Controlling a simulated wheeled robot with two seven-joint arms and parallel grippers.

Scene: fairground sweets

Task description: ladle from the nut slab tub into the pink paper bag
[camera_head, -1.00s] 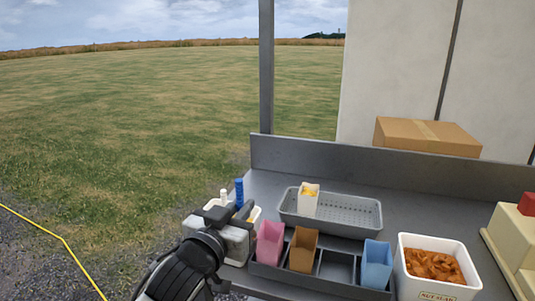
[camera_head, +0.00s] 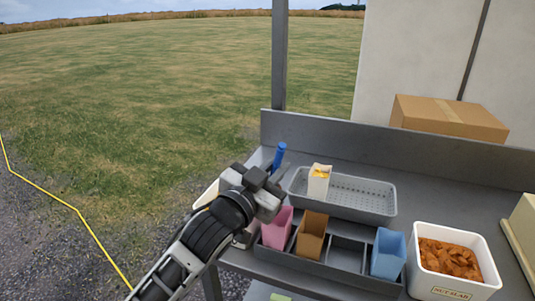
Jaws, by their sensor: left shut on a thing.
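The nut slab tub (camera_head: 422,281) is a white square tub of brown pieces, labelled on its front, at the right of the counter. The pink paper bag (camera_head: 276,228) stands upright in the left end of a dark divided rack, partly behind my left arm. My left gripper (camera_head: 268,182) is above and just behind the pink bag as seen here, shut on a blue-handled tool (camera_head: 279,153), which looks like the ladle. The blue handle sticks up, slightly tilted. The tool's lower end is hidden by the gripper. My right gripper is out of view.
The rack (camera_head: 330,273) also holds a brown bag (camera_head: 311,236) and a blue bag (camera_head: 388,252), with an empty slot between. Behind is a grey perforated tray (camera_head: 365,203) with a filled white bag (camera_head: 319,181). A cardboard box (camera_head: 448,117) is beyond the back panel.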

